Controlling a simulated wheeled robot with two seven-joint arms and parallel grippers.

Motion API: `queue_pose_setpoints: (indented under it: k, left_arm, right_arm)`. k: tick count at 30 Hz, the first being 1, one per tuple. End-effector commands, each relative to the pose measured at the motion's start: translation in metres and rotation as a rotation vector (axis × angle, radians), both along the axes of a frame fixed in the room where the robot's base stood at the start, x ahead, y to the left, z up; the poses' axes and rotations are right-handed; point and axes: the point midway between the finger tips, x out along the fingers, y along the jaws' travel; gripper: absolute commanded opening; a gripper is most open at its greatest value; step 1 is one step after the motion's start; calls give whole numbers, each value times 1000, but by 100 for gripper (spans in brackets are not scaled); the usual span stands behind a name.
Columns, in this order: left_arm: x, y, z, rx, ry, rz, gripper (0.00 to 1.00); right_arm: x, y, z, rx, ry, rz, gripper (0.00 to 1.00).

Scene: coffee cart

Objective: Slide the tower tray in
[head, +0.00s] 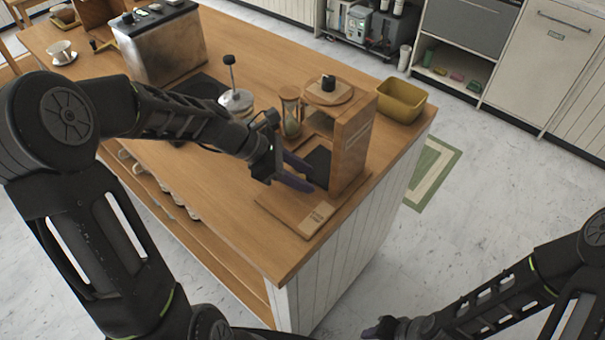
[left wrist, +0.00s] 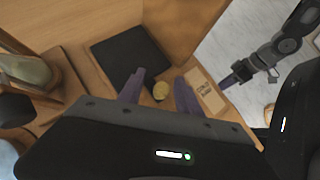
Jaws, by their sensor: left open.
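The wooden tower (head: 350,140) stands near the counter's right corner. A dark flat tray (head: 319,160) lies at its foot; it also shows in the left wrist view (left wrist: 128,48). A small round brass knob (left wrist: 161,90) sits by the tray's near edge. My left gripper (head: 304,174) is open in front of the tower, low over the wooden base. In the left wrist view its purple fingers (left wrist: 160,79) are apart, one on each side of the knob; contact cannot be told. My right gripper (head: 380,328) is away from the counter, low at the right, its jaws unclear.
A label plate (head: 318,213) lies on the base near the counter edge. An hourglass (head: 290,110) and a French press (head: 236,98) stand left of the tower. A yellow bin (head: 401,99) is behind it. The counter's front right corner is clear.

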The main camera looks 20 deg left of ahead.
Motion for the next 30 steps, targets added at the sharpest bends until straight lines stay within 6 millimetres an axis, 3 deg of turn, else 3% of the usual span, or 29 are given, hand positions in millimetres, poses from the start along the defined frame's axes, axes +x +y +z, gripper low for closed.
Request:
queue_pose_setpoints:
  k: [16, 30]
  left_arm:
    - [-21, 45, 50, 2, -3, 2, 41]
    - [-23, 49, 55, 0, -1, 1, 41]
  right_arm:
    - [0, 0, -3, 1, -1, 1, 36]
    - [1, 0, -3, 1, -1, 1, 36]
